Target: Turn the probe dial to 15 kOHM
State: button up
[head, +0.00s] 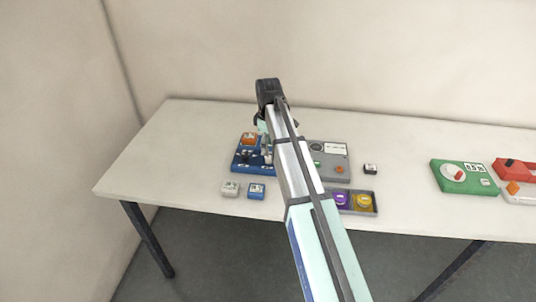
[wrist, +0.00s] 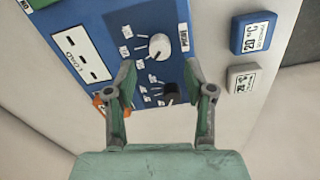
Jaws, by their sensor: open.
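The blue panel (wrist: 205,22) fills the upper middle of the wrist view. It carries a white dial (wrist: 159,46) and a black dial (wrist: 170,94), each with small white number labels beside it that are too small to read. A white label near the white dial has text I cannot read surely. My gripper (wrist: 158,78) is open, with its green-and-grey fingers on either side of the dials and nothing held. In the head view the blue panel (head: 240,166) is partly hidden by my arm.
A white LOAD label (wrist: 82,55) and an orange part (wrist: 100,104) are on the panel's left. Blue (head: 256,191) and white (head: 230,188) blocks lie in front. A grey panel (head: 338,173), dark tray (head: 372,206) and green box (head: 450,188) stand to the right.

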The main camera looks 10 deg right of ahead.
aim_at(268, 159)
jog(key=shift+f+p, duration=0.4)
jog(key=shift+f, duration=2.35)
grip_shut()
